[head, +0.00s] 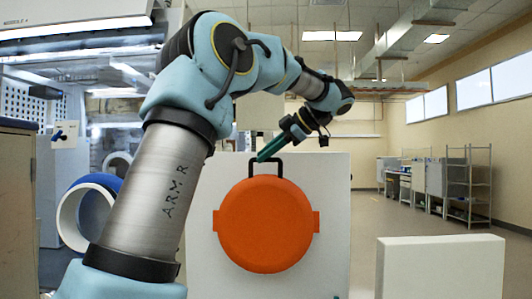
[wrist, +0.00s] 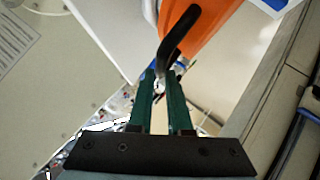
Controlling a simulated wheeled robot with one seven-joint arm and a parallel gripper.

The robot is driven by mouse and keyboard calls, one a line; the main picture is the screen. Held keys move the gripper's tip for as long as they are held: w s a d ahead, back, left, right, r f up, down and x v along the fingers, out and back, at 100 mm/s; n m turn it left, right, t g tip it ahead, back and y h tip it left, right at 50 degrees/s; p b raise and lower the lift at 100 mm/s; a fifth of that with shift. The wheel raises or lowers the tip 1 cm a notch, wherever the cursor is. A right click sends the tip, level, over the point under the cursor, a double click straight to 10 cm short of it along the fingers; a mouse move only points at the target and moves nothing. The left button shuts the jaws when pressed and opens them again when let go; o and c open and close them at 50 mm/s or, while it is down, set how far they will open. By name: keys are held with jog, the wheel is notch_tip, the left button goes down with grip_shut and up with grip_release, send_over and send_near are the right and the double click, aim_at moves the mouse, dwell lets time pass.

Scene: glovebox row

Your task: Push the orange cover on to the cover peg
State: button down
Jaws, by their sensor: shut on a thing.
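The orange cover (head: 265,225) is a round disc with a small tab on each side and a black handle (head: 279,160) on top. It hangs upright in front of a white panel; I cannot tell whether it touches the panel. My gripper (head: 265,155), with green fingers, is shut on the handle from above. In the wrist view, my gripper (wrist: 162,82) has its fingertips at the near end of the black handle (wrist: 180,32), with the orange cover (wrist: 205,22) beyond. I cannot make out the cover peg in either view; the cover may hide it.
The white panel (head: 335,225) stands behind the cover. A low white block (head: 440,265) stands at the lower right. Shelving (head: 470,185) is far off, with open floor before it.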

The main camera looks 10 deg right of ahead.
jog(key=shift+w+d+f+p, duration=0.1)
jog(key=shift+w+d+p, duration=0.05)
jog(key=shift+w+p, duration=0.5)
jog(key=shift+w+d+f+p, duration=0.1)
jog(key=shift+w+p, duration=0.35)
jog(key=shift+w, duration=0.25)
dwell(0.9)
jog(key=c, duration=0.8)
grip_release()
jog(key=shift+o, duration=0.2)
jog(key=shift+d, duration=0.1)
